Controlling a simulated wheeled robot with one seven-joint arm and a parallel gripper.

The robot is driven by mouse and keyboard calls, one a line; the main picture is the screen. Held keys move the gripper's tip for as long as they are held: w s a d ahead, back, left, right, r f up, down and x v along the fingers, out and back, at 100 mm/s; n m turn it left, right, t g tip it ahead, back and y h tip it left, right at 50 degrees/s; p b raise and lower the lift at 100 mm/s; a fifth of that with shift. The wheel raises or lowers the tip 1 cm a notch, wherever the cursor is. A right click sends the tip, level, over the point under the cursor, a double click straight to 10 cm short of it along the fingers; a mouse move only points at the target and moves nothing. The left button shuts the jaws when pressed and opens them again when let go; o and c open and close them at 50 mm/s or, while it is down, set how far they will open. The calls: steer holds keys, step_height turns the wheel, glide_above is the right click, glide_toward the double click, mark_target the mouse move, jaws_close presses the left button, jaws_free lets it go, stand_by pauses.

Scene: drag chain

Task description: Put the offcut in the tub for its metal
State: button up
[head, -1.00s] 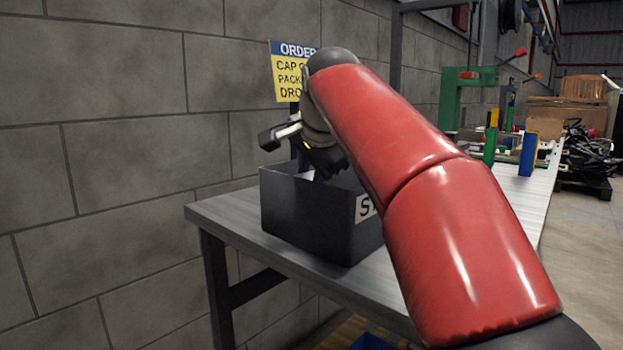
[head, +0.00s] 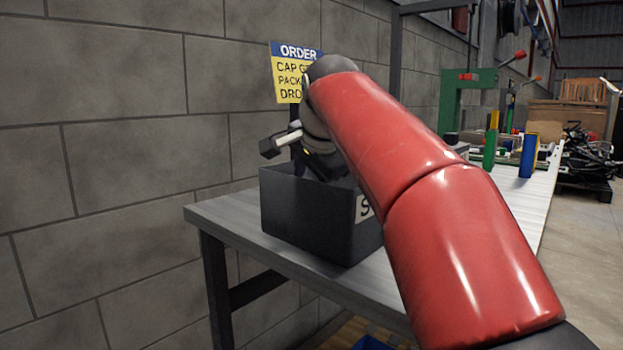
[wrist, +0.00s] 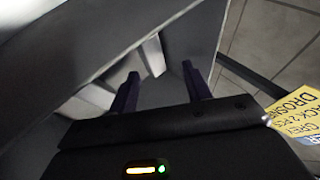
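The dark grey tub (head: 305,220) stands on the table, its label showing only an "S" before my arm covers the rest. My gripper is over the tub's opening in the head view, mostly hidden by my wrist. In the wrist view my gripper (wrist: 160,82) points into the tub (wrist: 205,35), its two dark fingers apart with a gap between them. A pale grey block (wrist: 153,55), which looks like the offcut, shows beyond the fingertips inside the tub. It appears clear of both fingers. Another pale shape (wrist: 97,96) lies to the left, partly hidden by a finger.
A yellow and blue order sign (head: 297,72) stands behind the tub, close to my wrist. The block wall runs along the left. A green frame (head: 460,100) and coloured posts (head: 528,155) stand farther along the table (head: 235,215). My red arm hides the table's middle.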

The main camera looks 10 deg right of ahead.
steer(key=shift+r, duration=0.2)
steer(key=p+v, duration=0.3)
steer(key=v, duration=0.9)
steer(key=shift+r+p, duration=0.4)
steer(key=shift+r, duration=0.1)
